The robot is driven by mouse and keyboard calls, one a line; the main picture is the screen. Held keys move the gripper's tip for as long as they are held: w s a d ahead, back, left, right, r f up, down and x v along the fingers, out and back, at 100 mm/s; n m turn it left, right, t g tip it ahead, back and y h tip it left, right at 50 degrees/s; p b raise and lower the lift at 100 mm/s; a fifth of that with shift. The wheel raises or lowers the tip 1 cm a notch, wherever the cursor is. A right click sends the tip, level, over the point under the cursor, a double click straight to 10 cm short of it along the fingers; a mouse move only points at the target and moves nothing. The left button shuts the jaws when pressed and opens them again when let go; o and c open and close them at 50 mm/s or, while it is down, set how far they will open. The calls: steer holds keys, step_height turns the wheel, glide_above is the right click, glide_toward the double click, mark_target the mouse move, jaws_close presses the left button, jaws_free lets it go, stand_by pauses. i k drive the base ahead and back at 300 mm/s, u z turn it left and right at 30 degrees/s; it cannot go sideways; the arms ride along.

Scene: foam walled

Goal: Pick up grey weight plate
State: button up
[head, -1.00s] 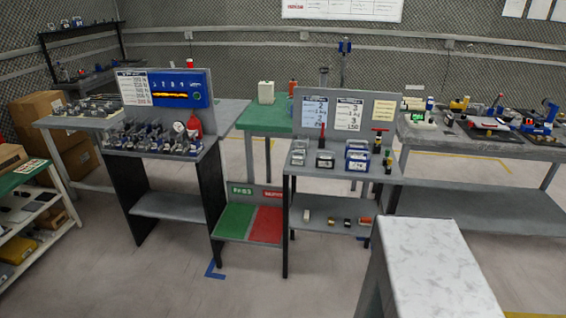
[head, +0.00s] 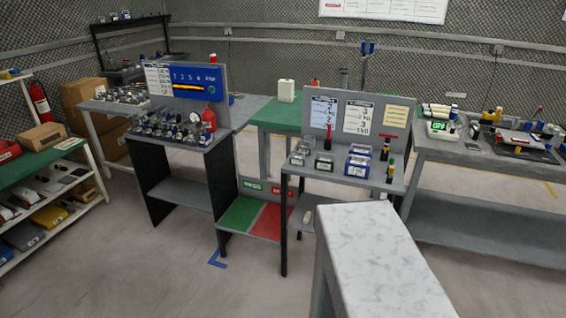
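I cannot make out a grey weight plate for certain; the small items on the benches are too small to tell apart. The middle stand (head: 300,172) holds small dark-and-silver boxes, blue-and-white boxes (head: 359,160) and upright tools with red and yellow parts. The left stand (head: 190,140) carries many small metal and blue items, with a red flask-shaped object (head: 208,118) at its right end. My gripper is not in view.
A pale marble-topped block (head: 375,255) stands close in the foreground, hiding part of the middle stand's lower shelf. A white rack (head: 75,215) stands at left, a grey bench (head: 480,160) at right. Green and red panels (head: 255,215) sit low between the stands. Floor at front left is clear.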

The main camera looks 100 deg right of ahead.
mark_target(297, 161)
steer(key=u, duration=0.25)
steer(key=k, duration=0.6)
steer(key=u, duration=0.3)
steer(key=i, duration=0.8)
steer(key=z, duration=0.55)
steer(key=i, duration=0.9)
steer(key=z, duration=0.75)
steer(key=i, duration=0.75)
steer(key=z, duration=0.65)
steer(key=i, duration=0.7)
steer(key=z, duration=0.7)
steer(key=i, duration=0.55)
steer(key=z, duration=0.8)
steer(key=i, duration=0.5)
steer(key=z, duration=0.15)
